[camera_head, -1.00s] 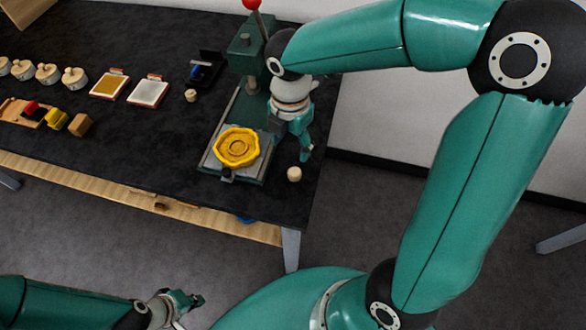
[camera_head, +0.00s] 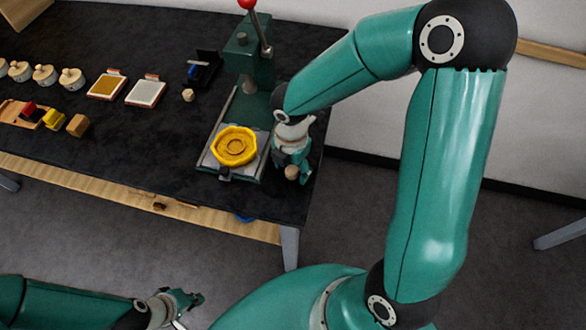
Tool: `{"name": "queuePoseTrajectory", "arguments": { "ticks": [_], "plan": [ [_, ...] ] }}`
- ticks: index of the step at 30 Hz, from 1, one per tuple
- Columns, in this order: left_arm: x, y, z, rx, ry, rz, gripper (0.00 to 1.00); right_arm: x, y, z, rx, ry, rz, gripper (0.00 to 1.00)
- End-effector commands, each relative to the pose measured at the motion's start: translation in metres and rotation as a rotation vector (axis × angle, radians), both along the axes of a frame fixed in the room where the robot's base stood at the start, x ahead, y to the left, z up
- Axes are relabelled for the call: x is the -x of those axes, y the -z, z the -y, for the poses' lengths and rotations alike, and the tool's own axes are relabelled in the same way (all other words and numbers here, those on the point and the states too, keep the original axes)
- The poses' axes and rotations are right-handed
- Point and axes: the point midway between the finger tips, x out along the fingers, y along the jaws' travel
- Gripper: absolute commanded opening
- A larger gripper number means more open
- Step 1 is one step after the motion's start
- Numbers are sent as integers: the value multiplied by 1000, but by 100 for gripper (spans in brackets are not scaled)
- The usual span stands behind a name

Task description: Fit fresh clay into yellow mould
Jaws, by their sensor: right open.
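The yellow mould (camera_head: 246,146), a round scalloped dish with a ring inside, sits on the base plate of the green press (camera_head: 245,62). A small beige lump (camera_head: 292,172), perhaps the fresh clay, is at the table's right edge, right of the mould. My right gripper (camera_head: 291,168) is open and low over this lump, its fingers at or beside it. I cannot tell whether they touch it. My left gripper (camera_head: 182,304) is low at the bottom left, away from the table. Its jaw opening is unclear.
Another small beige piece (camera_head: 188,95) lies left of the press, near a black stand (camera_head: 205,68). A gold pad (camera_head: 105,87), a white pad (camera_head: 146,92), several lidded pots (camera_head: 72,79) and small blocks (camera_head: 77,125) are further left. The table's front middle is clear.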

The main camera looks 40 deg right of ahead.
Motion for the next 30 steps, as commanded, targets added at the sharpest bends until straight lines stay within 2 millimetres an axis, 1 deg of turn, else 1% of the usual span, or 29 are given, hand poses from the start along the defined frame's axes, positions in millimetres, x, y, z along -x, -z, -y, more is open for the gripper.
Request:
{"name": "queuePoseTrajectory", "arguments": {
  "ticks": [2,5,12,13,23,26,30],
  "plan": [
    [0,0,0,0,0,0,0,0,0,0,0,0,0,65],
    [0,0,0,0,0,0,0,0,0,0,0,-1,0,50],
    [0,0,0,0,0,0,0,0,-1,-1,0,-1,0,10],
    [0,0,0,0,0,0,0,-1,-1,-1,0,-1,0,6],
    [0,0,0,0,0,0,0,-1,-3,-1,1,-2,1,6],
    [0,-1,0,0,0,0,0,-1,-9,-1,2,-1,2,6],
    [0,-2,0,0,0,0,0,-2,-24,-1,2,-2,4,6]
  ]
}}
